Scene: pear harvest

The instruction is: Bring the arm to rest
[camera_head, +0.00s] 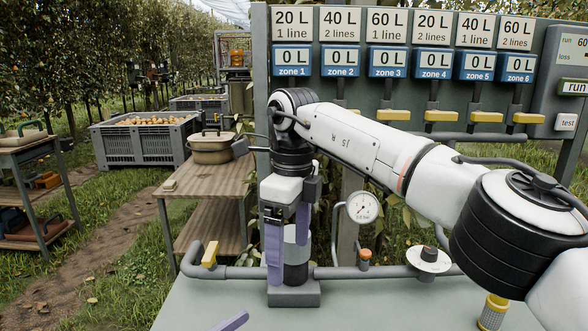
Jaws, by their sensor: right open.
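My right arm comes in from the right across the panel, its wrist bent downward. My right gripper (289,251) hangs with its two purple fingers apart, open. A white and black upright cylinder (296,268) on a grey foot shows behind and between the fingers; I cannot tell whether they touch it. A purple finger tip (232,321), likely of my left gripper, shows at the bottom edge; the rest of that gripper is out of view.
A grey-green panel with zone signs (292,61) and yellow levers stands behind the arm. A grey pipe (338,272) with a gauge (362,207) crosses the bench (390,305). A wooden table (205,190) holds a lidded pot (211,149). A fruit crate (146,148) stands farther left.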

